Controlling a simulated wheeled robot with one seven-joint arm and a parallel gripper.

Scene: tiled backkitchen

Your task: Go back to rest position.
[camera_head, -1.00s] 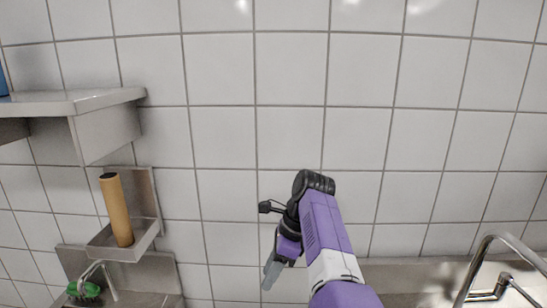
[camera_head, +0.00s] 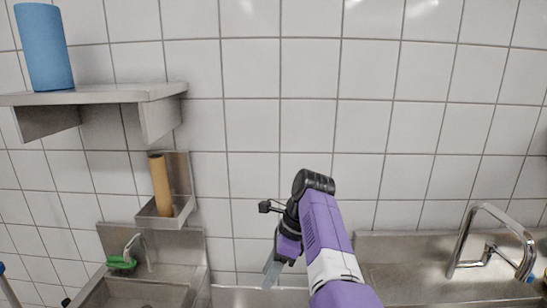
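My purple and black arm reaches up from the bottom edge, right of the middle, in the head view. My gripper (camera_head: 272,270) points down at the arm's far end, in front of the white tiled wall. Only a grey finger part shows, seen from the side, so I cannot tell whether it is open or shut. I see no object at the visible part of it.
A steel shelf (camera_head: 100,95) holds a blue roll (camera_head: 44,48). A small wall tray (camera_head: 165,220) holds a brown tube (camera_head: 160,178). A green item (camera_head: 121,263) lies by the left sink's tap (camera_head: 141,246). A steel sink unit (camera_head: 405,250) with a curved faucet (camera_head: 462,240) stands at right.

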